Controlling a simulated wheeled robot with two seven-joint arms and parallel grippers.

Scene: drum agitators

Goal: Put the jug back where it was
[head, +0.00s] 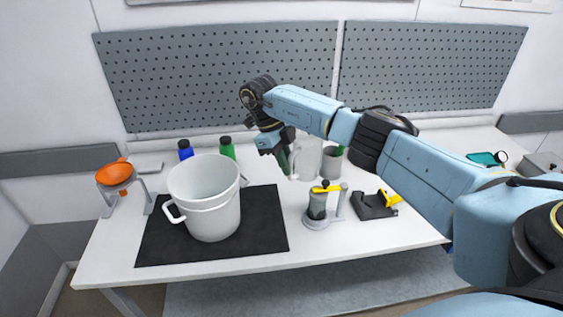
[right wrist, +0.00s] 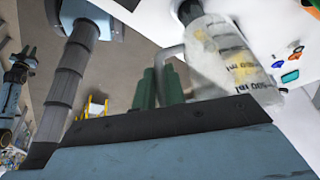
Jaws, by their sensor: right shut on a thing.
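The jug (head: 309,158) is clear and whitish, stands about upright near the back of the table, and is partly hidden by my right arm. Its measuring marks show in the right wrist view (right wrist: 232,55). My right gripper (head: 291,166) comes down from above on the jug's left side. Its green fingers (right wrist: 161,86) are shut on the jug's handle. I cannot tell whether the jug's base touches the table. A small dark and blue arm end at the far left of the right wrist view looks like my left gripper (right wrist: 20,62); its jaws are too small to read.
A white bucket (head: 207,200) stands on a black mat (head: 262,238). A grey cup (head: 331,162) is right of the jug. A grey pot with a yellow lever (head: 317,205) stands in front. A black holder (head: 373,206), an orange funnel (head: 115,173), and blue (head: 185,150) and green (head: 227,148) bottles are around.

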